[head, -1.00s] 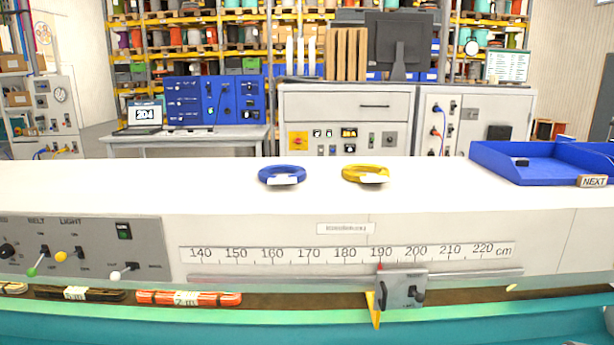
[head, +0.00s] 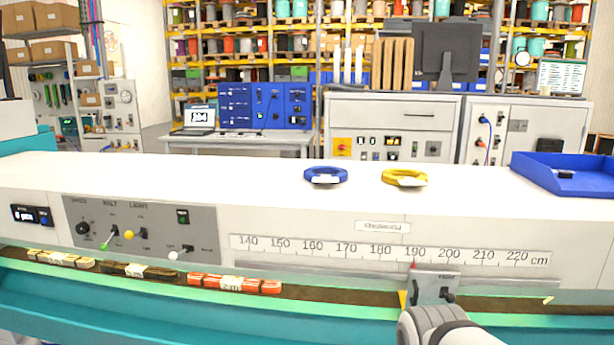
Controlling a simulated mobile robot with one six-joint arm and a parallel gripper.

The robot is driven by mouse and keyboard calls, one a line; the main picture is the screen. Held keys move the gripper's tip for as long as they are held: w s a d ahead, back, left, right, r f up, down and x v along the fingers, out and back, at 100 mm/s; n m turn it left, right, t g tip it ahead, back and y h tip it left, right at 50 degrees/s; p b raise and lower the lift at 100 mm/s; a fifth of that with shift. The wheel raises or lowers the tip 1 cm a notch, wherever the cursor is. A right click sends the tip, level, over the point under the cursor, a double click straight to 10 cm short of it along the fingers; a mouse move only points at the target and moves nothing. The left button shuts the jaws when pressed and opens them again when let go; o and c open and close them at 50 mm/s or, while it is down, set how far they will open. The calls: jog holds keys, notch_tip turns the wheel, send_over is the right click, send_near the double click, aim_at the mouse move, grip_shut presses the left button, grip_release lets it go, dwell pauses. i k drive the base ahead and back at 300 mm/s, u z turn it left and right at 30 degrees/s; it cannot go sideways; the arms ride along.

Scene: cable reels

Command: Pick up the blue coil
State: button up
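The blue coil (head: 325,175) lies flat on the white top of the bench, near its middle. It has a white label on its front side. A yellow coil (head: 404,177) with a white label lies to its right, apart from it. A rounded grey-white part of my arm shows at the bottom right, in front of the bench's lower edge. My gripper's fingers are not in the picture. Nothing touches the blue coil.
A blue tray (head: 540,178) stands on the right end of the white bench top (head: 150,178). The top left of the coils is clear. A control panel (head: 140,230) with knobs and a centimetre scale (head: 390,250) run along the front. Bundled cables (head: 235,284) lie in the channel below.

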aim_at(310, 175)
jog(key=z, duration=0.05)
jog(key=i, duration=1)
jog(key=u, duration=0.1)
